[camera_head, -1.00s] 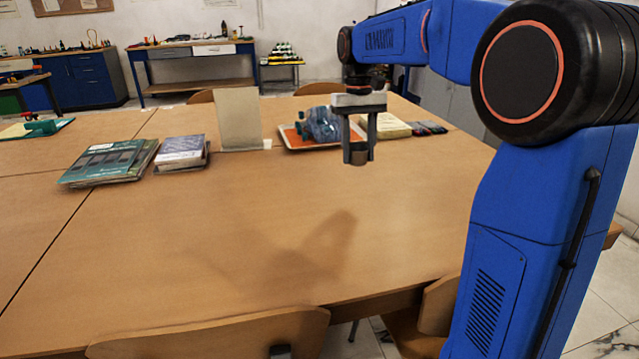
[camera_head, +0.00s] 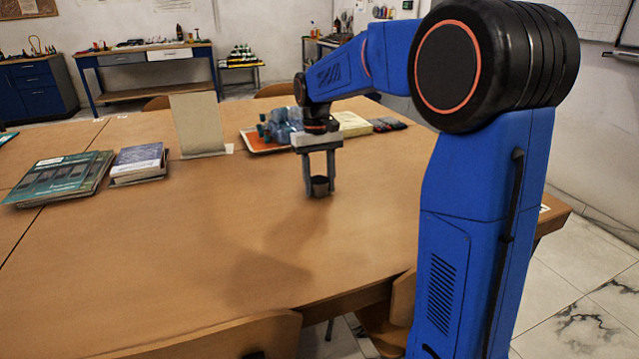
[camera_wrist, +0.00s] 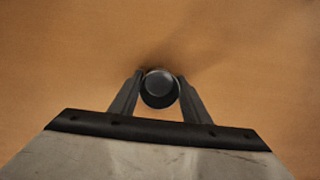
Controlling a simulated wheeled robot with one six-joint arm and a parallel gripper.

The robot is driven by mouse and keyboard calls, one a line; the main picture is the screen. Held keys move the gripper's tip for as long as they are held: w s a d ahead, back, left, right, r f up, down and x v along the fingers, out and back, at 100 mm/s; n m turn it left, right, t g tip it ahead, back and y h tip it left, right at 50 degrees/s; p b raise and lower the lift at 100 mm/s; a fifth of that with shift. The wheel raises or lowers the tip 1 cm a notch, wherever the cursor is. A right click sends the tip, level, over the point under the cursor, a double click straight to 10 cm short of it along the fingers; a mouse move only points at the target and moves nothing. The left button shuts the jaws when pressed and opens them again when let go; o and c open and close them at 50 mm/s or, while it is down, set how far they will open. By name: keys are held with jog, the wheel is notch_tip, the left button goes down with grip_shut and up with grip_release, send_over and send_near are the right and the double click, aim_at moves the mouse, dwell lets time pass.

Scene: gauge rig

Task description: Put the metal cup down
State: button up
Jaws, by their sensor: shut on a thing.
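The metal cup (camera_head: 320,187) is a small dark grey cup, held upright between the fingers of my gripper (camera_head: 319,183). My gripper points down and is shut on the cup. The cup is low over the wooden table (camera_head: 190,235); I cannot tell whether its base touches the top. In the wrist view the cup (camera_wrist: 159,89) shows from above, its dark round inside between the two fingertips (camera_wrist: 160,95), with bare table around it.
Behind the gripper stands an orange tray (camera_head: 262,147) with blue bottles (camera_head: 280,122), and a pale yellow book (camera_head: 352,124). An upright beige board (camera_head: 198,124), a book stack (camera_head: 138,162) and a teal book pile (camera_head: 62,178) lie left. The table's front is clear.

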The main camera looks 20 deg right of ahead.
jog(key=shift+f, duration=0.1)
jog(key=o, duration=1)
jog(key=shift+o, duration=0.2)
